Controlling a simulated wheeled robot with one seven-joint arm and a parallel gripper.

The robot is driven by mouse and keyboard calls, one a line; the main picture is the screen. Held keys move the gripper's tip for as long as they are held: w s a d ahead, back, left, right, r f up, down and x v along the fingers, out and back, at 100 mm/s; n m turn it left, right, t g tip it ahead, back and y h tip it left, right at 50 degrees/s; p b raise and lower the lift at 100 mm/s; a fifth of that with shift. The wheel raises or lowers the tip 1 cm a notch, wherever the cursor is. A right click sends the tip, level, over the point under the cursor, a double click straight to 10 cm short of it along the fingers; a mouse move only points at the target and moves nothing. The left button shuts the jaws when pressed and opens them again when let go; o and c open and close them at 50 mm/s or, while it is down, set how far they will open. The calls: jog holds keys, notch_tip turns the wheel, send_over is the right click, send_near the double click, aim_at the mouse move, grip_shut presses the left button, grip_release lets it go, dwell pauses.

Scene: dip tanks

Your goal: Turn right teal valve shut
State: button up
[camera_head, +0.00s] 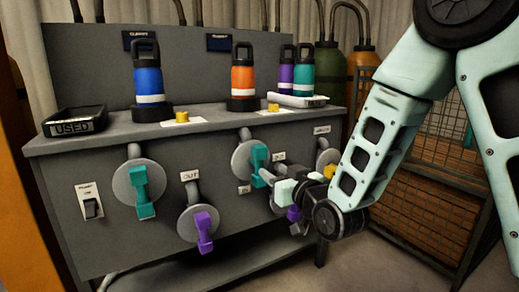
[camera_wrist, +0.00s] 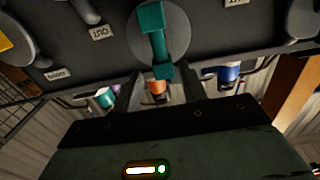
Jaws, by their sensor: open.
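The right teal valve (camera_head: 259,156) is on the front of the grey tank cabinet (camera_head: 100,245), its lever tilted slightly from upright on a round grey plate. My gripper (camera_head: 266,177) is open beside the lower part of this lever. In the wrist view, the same teal lever (camera_wrist: 152,32) reaches down towards the space between my two open fingers (camera_wrist: 160,85). Its end lies near the fingertips; I cannot tell whether they touch it. The arm and gripper hide part of the cabinet front to the right.
Another teal valve (camera_head: 146,190) and a purple valve (camera_head: 204,228) are to the left. A second purple valve (camera_head: 293,214) and a yellow valve (camera_head: 329,170) are close to my wrist. Bottles, including an orange one (camera_head: 243,78), stand on the top; a wire cage (camera_head: 420,205) is at right.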

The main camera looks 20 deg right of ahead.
aim_at(262, 163)
jog(key=b+x, duration=0.2)
jog(key=x, duration=0.5)
jog(key=shift+w+f, duration=0.1)
jog(key=shift+w, duration=0.2)
jog(key=shift+w+a, duration=0.15)
jog(key=shift+w, duration=0.35)
grip_shut()
